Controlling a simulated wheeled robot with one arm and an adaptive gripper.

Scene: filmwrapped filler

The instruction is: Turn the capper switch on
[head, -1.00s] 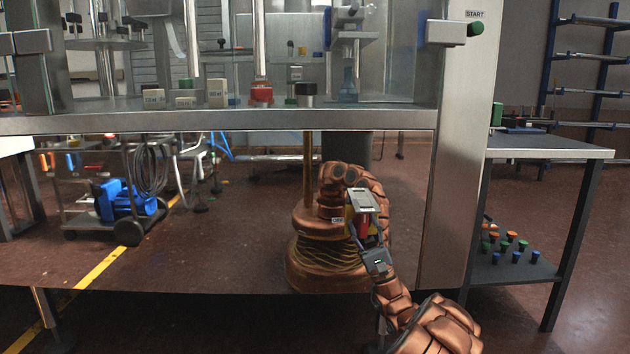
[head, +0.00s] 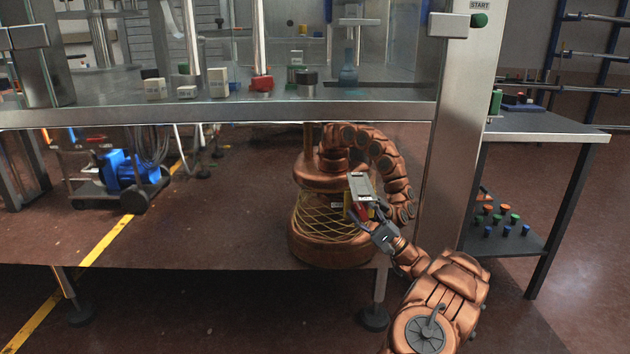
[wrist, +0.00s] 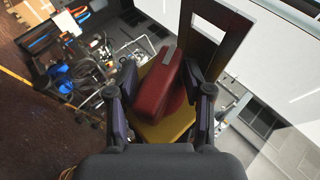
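The capper switch shows in the wrist view as a thick red handle (wrist: 157,88) on a yellow plate (wrist: 166,131). A grey mark runs along the handle's upper end, and the handle leans slightly right of upright. My gripper (wrist: 160,90) has one finger on each side of the handle. The fingers are spread, with narrow gaps, and I cannot tell whether either touches it. In the head view, my gripper (head: 370,216) is at the small switch box (head: 360,186) below the machine's table; the arm and box hide most of the handle there.
The metal machine table (head: 230,113) spans above my arm, with a metal post (head: 455,150) just right of it. A green START button (head: 479,20) is on the post. A side table (head: 545,125) stands right. A blue-bodied cart (head: 125,170) stands left on open floor.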

